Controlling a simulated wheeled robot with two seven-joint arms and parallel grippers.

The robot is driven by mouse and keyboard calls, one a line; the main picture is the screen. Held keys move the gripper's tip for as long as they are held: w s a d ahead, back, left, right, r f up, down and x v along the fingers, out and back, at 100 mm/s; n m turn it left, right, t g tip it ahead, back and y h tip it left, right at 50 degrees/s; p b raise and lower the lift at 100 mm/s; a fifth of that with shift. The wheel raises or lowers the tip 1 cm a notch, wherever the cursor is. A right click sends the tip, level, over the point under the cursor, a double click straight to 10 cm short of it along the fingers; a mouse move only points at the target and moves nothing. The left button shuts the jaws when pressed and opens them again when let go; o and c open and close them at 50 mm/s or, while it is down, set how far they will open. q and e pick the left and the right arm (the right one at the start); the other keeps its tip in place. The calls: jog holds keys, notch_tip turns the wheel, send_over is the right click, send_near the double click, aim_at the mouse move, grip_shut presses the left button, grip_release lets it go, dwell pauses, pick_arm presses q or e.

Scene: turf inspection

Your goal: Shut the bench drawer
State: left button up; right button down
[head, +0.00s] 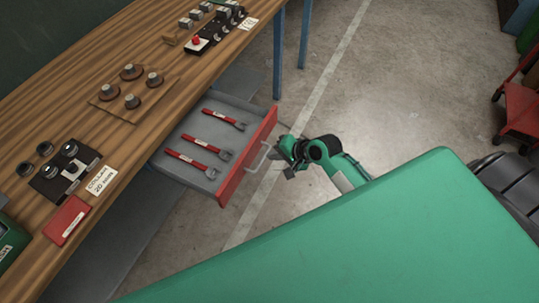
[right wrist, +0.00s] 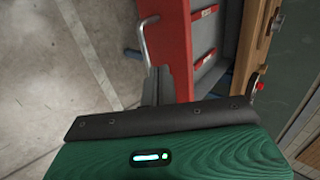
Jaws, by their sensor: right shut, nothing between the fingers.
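The bench drawer (head: 190,172) stands pulled out from under the wooden bench, with a grey inside and a red front. Its red front also shows in the right wrist view (right wrist: 171,40). The pale bar handle (head: 259,157) is on the front, and it shows in the right wrist view (right wrist: 146,42) too. Three red-handled wrenches (head: 211,142) lie in the drawer. My right gripper (head: 283,162) is shut and empty, just outside the drawer front beside the handle. Its grey fingers (right wrist: 157,86) reach close to the front; I cannot tell whether they touch. My left gripper is not in view.
The wooden bench top (head: 125,65) carries several knobs, a red box (head: 67,220) and small fittings. Blue bench legs (head: 279,50) stand beyond the drawer. A red cart (head: 520,108) is at far right. The concrete floor beside the drawer is clear.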

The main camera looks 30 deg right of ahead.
aim_at(251, 158)
jog(key=x, duration=0.6)
jog(key=shift+w+a+f+p, duration=0.2)
jog(key=shift+f+p, duration=0.05)
jog(key=shift+p, duration=0.05)
jog(key=shift+w+a+f, duration=0.25)
jog(key=shift+w+f, duration=0.1)
jog(key=shift+f, duration=0.1)
